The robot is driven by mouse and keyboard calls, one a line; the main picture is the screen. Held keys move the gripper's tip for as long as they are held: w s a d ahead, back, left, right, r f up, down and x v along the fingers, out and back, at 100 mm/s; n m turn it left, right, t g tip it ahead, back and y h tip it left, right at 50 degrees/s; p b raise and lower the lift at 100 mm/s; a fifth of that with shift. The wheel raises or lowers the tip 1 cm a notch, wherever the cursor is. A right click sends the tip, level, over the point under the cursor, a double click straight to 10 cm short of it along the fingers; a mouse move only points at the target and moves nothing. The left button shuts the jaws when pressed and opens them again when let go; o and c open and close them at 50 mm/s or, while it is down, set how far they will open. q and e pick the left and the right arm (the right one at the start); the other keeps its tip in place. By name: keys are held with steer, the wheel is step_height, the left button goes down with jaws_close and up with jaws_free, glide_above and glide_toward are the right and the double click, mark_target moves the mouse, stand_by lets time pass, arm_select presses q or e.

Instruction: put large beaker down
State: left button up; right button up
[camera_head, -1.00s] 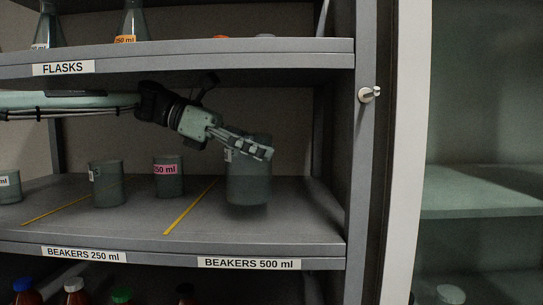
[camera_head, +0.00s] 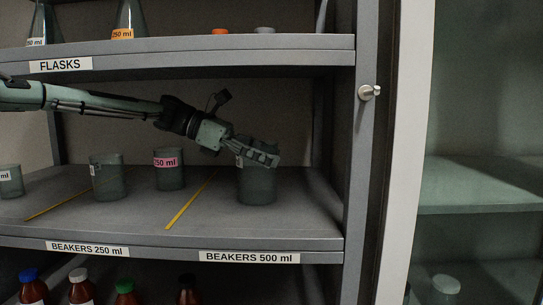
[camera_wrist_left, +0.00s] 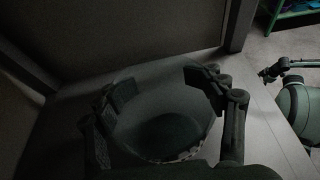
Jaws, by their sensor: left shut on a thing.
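The large beaker (camera_head: 257,187) is clear, dark-tinted glass and upright over the shelf section labelled BEAKERS 500 ml, right of a yellow line. Its base appears to be at the shelf surface; I cannot tell for sure whether it touches. My left gripper (camera_head: 262,154) reaches in from the left and is shut on the beaker's upper part. In the left wrist view the beaker (camera_wrist_left: 165,132) opens upward between the two fingers of the left gripper (camera_wrist_left: 160,95). My right gripper is not clearly identifiable.
The shelf (camera_head: 215,228) also holds several smaller beakers, including one with a pink label (camera_head: 169,172) left of the yellow line (camera_head: 190,200). The flask shelf (camera_head: 200,52) is above my arm. A cabinet post (camera_head: 355,160) stands close on the right.

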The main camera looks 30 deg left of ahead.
arm_select(q)
steer(key=shift+f, duration=0.1)
steer(key=o, duration=1.1)
steer(key=shift+o, duration=1.4)
steer(key=shift+r, duration=0.2)
steer(key=v, duration=0.2)
steer(key=shift+s+a+r, duration=0.1)
steer(key=shift+s+a, duration=0.05)
steer(key=shift+a, duration=0.2)
steer(key=v, duration=0.4)
steer(key=shift+s+a+r+b, duration=0.1)
steer(key=shift+s+a+b, duration=0.15)
steer(key=shift+b, duration=0.1)
arm_select(e)
steer(key=shift+w+d+r, duration=0.1)
steer(key=shift+d+r, duration=0.05)
steer(key=shift+r, duration=0.7)
